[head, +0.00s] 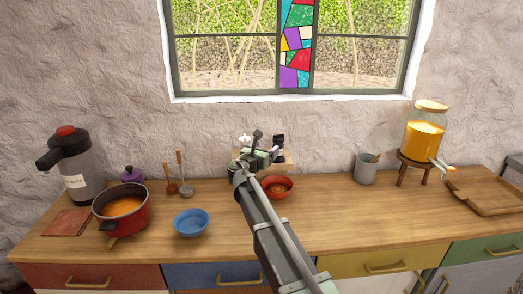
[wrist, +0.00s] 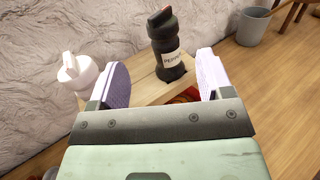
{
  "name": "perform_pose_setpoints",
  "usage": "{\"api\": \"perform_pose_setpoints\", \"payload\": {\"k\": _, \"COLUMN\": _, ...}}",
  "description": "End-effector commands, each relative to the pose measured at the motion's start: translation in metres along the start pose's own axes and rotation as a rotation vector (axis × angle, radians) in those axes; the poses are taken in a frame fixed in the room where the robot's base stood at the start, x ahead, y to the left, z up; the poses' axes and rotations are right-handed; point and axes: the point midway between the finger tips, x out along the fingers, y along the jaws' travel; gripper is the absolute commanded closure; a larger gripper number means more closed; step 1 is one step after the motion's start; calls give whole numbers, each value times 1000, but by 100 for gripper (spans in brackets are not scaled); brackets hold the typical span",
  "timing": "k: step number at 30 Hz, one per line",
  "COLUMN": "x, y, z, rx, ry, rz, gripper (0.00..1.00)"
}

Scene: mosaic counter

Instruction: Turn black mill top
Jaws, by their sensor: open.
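The black mill (wrist: 170,50) stands upright on a small wooden stand, with a white label on its front. In the wrist view it stands beyond and between my two spread fingers, apart from both. In the head view its dark top (head: 279,140) shows just right of my gripper (head: 262,148), and its lower part is hard to make out. My gripper also fills the bottom of the wrist view (wrist: 160,82); it is open, with nothing between its fingers.
A white mill (wrist: 77,72) stands on the wooden stand (wrist: 150,88), left of the black one. A red bowl (head: 278,193) sits below my gripper. A grey cup (head: 366,169) and a jar of orange liquid (head: 424,135) stand to the right. A blue bowl (head: 191,222) and red pot (head: 104,212) are left.

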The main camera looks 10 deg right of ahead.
Motion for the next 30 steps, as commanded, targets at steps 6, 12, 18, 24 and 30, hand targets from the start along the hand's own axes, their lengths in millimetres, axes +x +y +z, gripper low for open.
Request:
{"api": "perform_pose_setpoints", "payload": {"k": 6, "x": 35, "y": 2, "z": 2, "rx": 0, "ry": 0, "rz": -3, "gripper": 27}}
{"api": "perform_pose_setpoints", "payload": {"k": 12, "x": 83, "y": 2, "z": 2, "rx": 0, "ry": 0, "rz": -4, "gripper": 27}}
{"api": "perform_pose_setpoints", "payload": {"k": 18, "x": 106, "y": 1, "z": 2, "rx": 0, "ry": 0, "rz": -2, "gripper": 27}}
{"api": "perform_pose_setpoints", "payload": {"k": 24, "x": 107, "y": 1, "z": 2, "rx": 0, "ry": 0, "rz": -2, "gripper": 27}}
{"api": "perform_pose_setpoints", "payload": {"k": 30, "x": 107, "y": 1, "z": 2, "rx": 0, "ry": 0, "rz": -2, "gripper": 50}}
